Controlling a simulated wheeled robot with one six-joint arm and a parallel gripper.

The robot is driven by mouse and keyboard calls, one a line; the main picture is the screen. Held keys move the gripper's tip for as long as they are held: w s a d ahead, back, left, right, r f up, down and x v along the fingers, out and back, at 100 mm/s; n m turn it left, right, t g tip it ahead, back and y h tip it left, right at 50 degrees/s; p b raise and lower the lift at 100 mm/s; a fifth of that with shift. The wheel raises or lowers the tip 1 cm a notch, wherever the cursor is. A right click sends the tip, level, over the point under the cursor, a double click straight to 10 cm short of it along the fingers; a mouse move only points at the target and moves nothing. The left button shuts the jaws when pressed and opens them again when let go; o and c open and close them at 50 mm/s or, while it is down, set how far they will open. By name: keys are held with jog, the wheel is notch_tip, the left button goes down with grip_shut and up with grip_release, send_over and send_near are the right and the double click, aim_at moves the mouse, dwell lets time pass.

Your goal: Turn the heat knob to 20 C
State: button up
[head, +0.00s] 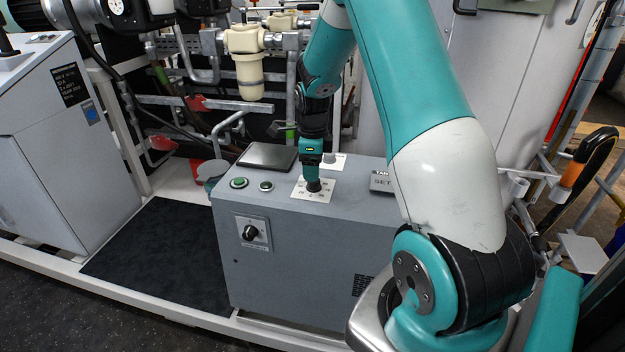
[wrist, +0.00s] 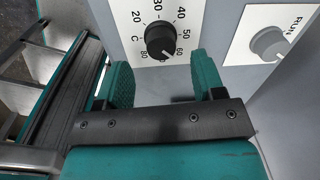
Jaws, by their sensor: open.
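The heat knob (wrist: 160,41) is a round black knob on a white plate, with a scale in C around it. A small light mark on it points to the lower right, near 60. In the head view the scale plate (head: 326,188) lies on top of a grey box. My gripper (wrist: 164,72) is open, with its teal fingers to the left and right just below the knob in the wrist view. The knob appears apart from both fingers. In the head view my gripper (head: 312,176) points down at the plate and partly hides the knob.
A grey RUN knob (wrist: 268,43) sits to the right of the scale. The grey box (head: 300,260) has two green buttons (head: 239,183), a dark pad (head: 267,156) and another black knob on its front (head: 250,232). A SET panel (head: 381,182) is to the right.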

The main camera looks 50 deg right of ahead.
aim_at(314, 184)
notch_tip(314, 184, down, 5)
jog(key=shift+w+d, duration=0.1)
dwell(0.3)
jog(key=c, duration=0.9)
